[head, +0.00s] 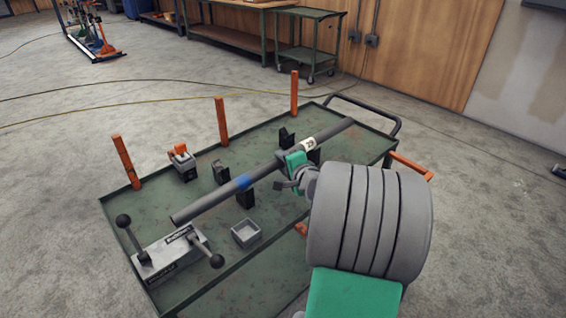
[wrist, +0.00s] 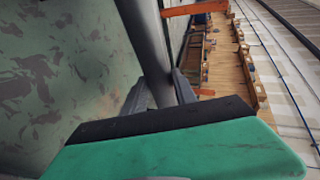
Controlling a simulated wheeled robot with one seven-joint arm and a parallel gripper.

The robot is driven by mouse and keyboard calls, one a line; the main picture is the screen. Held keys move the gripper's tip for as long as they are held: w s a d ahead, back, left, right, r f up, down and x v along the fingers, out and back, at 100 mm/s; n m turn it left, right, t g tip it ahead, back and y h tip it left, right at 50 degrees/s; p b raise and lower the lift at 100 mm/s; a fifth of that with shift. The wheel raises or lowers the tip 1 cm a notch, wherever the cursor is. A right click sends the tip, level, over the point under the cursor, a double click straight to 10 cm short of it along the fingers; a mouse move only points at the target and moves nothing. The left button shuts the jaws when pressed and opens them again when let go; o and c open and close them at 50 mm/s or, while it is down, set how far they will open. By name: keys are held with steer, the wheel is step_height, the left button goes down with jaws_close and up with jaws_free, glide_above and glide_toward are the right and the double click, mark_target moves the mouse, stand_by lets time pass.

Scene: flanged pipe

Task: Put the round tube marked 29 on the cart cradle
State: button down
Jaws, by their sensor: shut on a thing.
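The round tube (head: 265,172) is a long grey pipe with a blue band and a white label that appears to read 29. It lies diagonally over the cart (head: 152,208), along the line of the black cradle blocks (head: 221,173). Whether it rests in them or hangs just above, I cannot tell. My gripper (head: 296,168) is shut on the tube near its label, right of the blue band. In the wrist view the tube (wrist: 146,35) runs down between the fingers, and the green gripper body hides its lower part. My arm hides the cart's near right corner.
On the cart stand a grey vise-like tool (head: 168,256) with black knobs, a small open box (head: 246,232) and a grey block with an orange top (head: 182,162). Orange posts (head: 221,121) line the far edge. A green side cart (head: 308,45) stands behind.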

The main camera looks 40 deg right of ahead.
steer(key=shift+f+b, duration=0.3)
steer(key=shift+f, duration=0.05)
steer(key=c, duration=1.2)
jaws_free()
steer(key=o, duration=0.3)
steer(key=shift+s+f, duration=0.1)
steer(key=shift+f, duration=0.1)
steer(key=p+v, duration=0.1)
steer(key=v, duration=0.6)
steer(key=shift+s+r, duration=0.25)
steer(key=shift+s, duration=0.05)
steer(key=shift+a, duration=0.15)
